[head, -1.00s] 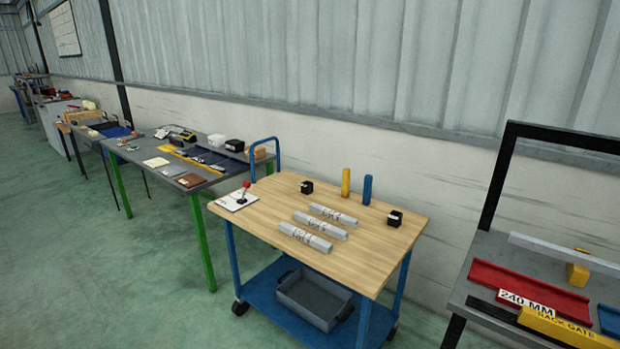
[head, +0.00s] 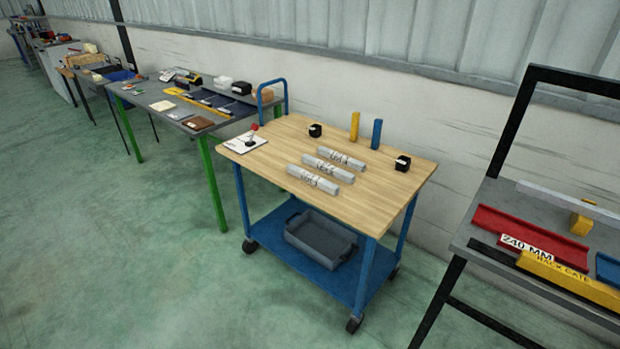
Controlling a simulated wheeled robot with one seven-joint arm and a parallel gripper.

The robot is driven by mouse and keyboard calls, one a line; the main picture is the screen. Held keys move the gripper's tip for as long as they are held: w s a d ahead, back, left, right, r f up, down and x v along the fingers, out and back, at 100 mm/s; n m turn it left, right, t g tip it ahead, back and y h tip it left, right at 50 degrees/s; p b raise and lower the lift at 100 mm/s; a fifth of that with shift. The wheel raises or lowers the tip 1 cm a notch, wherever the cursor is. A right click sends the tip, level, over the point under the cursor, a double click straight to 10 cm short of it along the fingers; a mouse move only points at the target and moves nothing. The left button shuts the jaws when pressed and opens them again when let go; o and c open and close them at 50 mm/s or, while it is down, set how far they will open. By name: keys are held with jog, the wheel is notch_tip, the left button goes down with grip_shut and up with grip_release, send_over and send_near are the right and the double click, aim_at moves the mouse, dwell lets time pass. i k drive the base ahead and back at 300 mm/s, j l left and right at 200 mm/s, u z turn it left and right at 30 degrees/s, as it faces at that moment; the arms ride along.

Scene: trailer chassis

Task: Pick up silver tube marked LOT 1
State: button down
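Three silver tubes lie side by side on the wooden top of a blue cart (head: 390,192). One is at the back (head: 341,159), one in the middle (head: 328,169) and one at the front (head: 314,181). Each carries dark handwritten marks on its side. The writing is too small to read, so I cannot tell which tube is marked LOT 1. My gripper is not in view.
Two small black blocks (head: 402,163), a yellow post (head: 354,126) and a blue post (head: 376,134) stand near the tubes. A clipboard (head: 245,142) lies at the cart's left corner. A grey bin (head: 320,240) sits on the lower shelf. Green floor (head: 110,270) is open in front.

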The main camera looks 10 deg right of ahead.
aim_at(324, 185)
jog(key=i+j+u, duration=0.3)
jog(key=i, duration=0.25)
jog(key=i+j+u, duration=0.35)
jog(key=i, duration=0.2)
jog(key=i+u, duration=0.3)
jog(key=i, duration=0.25)
jog(key=i+z, duration=0.2)
jog(key=i, duration=0.25)
jog(key=i+j+z, duration=0.15)
jog(key=i, duration=0.3)
jog(key=i+j+z, duration=0.2)
jog(key=i, duration=0.25)
jog(key=i+j+z, duration=0.15)
jog(key=i, duration=0.3)
jog(key=i+j+z, duration=0.55)
jog(key=z, duration=0.15)
jog(key=i+j+z, duration=0.35)
jog(key=j+z, duration=0.35)
jog(key=j, duration=0.2)
jog(key=l, duration=0.7)
